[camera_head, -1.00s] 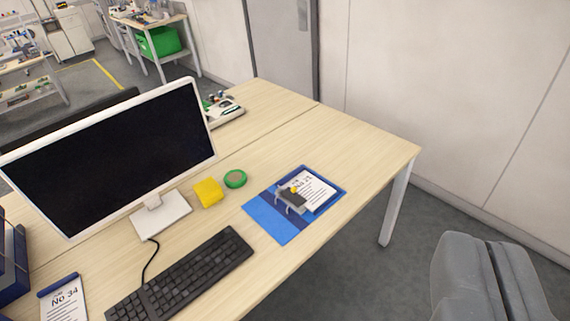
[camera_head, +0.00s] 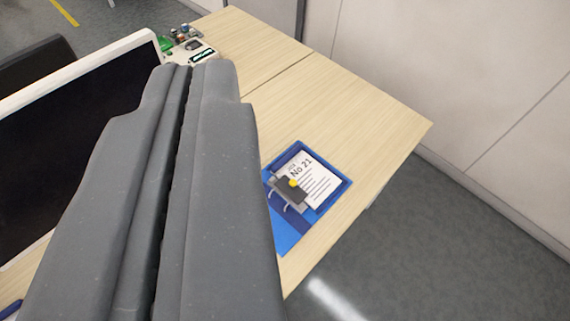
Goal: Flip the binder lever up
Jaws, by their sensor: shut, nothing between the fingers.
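The open blue binder (camera_head: 337,188) lies on the wooden desk near its right front edge. A white sheet marked "No 21" (camera_head: 318,184) lies in it. I cannot tell the lever's exact tilt. My gripper (camera_head: 200,68) is shut and empty. It looms large left of the binder, apart from the lever in the picture, and hides the binder's left part.
A monitor (camera_head: 80,130) stands on the left, partly behind my gripper. A tray of small parts (camera_head: 190,50) is at the back. The desk (camera_head: 350,120) is bare behind the binder. A wall (camera_head: 480,80) is on the right.

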